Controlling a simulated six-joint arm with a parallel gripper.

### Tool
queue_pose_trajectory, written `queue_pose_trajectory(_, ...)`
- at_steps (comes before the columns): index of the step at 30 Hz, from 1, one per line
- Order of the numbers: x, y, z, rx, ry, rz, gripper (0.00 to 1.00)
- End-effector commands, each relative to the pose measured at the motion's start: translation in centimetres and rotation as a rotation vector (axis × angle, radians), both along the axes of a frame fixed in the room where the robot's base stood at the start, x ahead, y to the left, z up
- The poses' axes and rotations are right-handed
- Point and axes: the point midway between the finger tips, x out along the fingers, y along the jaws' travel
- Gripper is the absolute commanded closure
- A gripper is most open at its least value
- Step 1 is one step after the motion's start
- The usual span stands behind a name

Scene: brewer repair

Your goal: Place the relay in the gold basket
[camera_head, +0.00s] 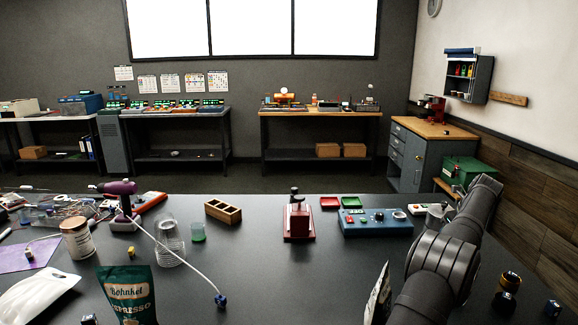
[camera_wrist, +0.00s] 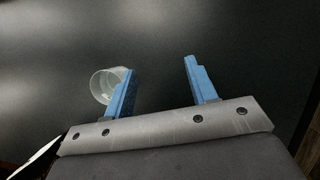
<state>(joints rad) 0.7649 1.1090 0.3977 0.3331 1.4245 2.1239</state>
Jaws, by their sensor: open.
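My gripper (camera_wrist: 158,78) shows in the wrist view with its two blue fingers spread and nothing between them. It hangs over bare dark tabletop. A clear cup (camera_wrist: 103,88) lies beside and partly behind the left finger; I cannot tell if they touch. In the head view my arm covers the right side and the fingers cannot be made out. A gold-and-black round piece (camera_head: 510,282), possibly the gold basket, stands at the right.
A red press (camera_head: 299,222), a blue control box (camera_head: 376,223) and a wooden box (camera_head: 223,211) stand along the back. The table's centre front is mostly clear.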

Motion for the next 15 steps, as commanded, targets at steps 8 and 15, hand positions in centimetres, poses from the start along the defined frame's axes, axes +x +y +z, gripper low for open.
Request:
queue_pose_trajectory(8, 1.8, 5.1, -0.9, 0.0, 0.001, 0.286, 0.48)
queue_pose_trajectory(15, 2.9, 9.5, -1.6, 0.001, 0.0, 0.539, 0.48)
